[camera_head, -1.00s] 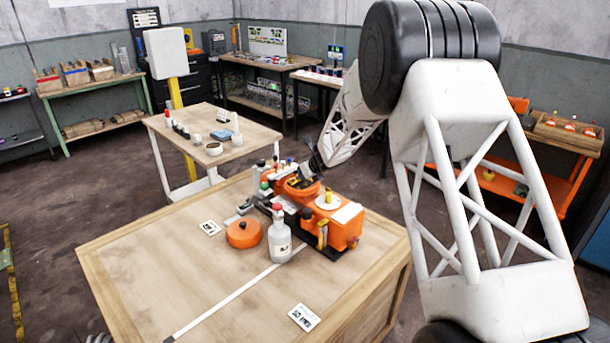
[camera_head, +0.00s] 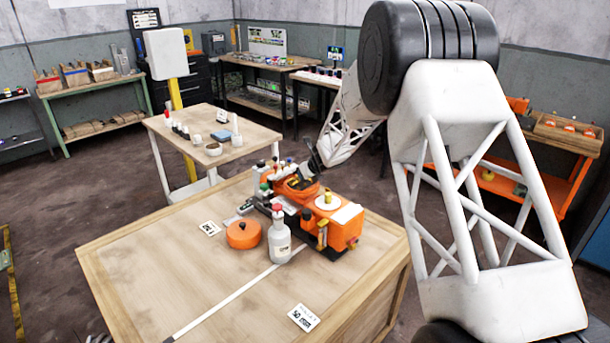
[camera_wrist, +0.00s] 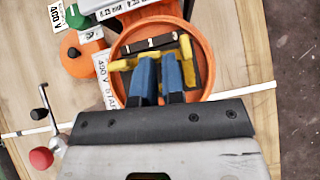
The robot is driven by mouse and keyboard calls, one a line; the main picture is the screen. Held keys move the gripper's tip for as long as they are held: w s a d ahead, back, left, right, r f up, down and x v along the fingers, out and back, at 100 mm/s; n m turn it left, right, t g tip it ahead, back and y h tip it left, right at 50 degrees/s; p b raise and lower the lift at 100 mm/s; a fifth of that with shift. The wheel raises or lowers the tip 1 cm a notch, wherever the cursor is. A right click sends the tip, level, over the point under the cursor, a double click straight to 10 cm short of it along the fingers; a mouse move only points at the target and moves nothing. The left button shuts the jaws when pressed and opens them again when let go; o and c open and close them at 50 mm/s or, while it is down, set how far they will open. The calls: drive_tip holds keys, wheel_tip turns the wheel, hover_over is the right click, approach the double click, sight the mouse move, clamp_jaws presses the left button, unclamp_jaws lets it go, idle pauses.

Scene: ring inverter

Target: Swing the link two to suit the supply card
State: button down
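The orange round housing (camera_wrist: 121,47) is open under my gripper in the wrist view. Inside it are yellow links (camera_wrist: 187,48) and dark bars (camera_wrist: 150,43). My gripper (camera_wrist: 158,60) has two blue fingers over the housing with a narrow gap between them. I see nothing clearly held, and the fingers hide part of the links. Which link is number two cannot be read. In the head view the housing (camera_head: 297,189) sits in the orange machine.
An orange box (camera_head: 344,232) with a yellow knob adjoins the housing. The table's front left (camera_head: 150,275) is mostly clear, crossed by a white strip.

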drive_tip(key=shift+w+a, duration=0.2)
drive_tip(key=shift+a, duration=0.9)
drive_tip(key=shift+d+f, duration=0.1)
drive_tip(key=shift+s+d+f, duration=0.1)
drive_tip(key=shift+s+d, duration=0.4)
drive_tip(key=shift+s, duration=0.05)
drive_tip(key=s+d, duration=0.1)
drive_tip(key=s+d+r, duration=0.1)
drive_tip(key=d, duration=0.1)
drive_tip(key=shift+s+d, duration=0.25)
drive_tip(key=shift+s, duration=0.15)
drive_tip(key=v, duration=0.9)
drive_tip(key=shift+d, duration=0.15)
drive_tip(key=shift+s, duration=0.1)
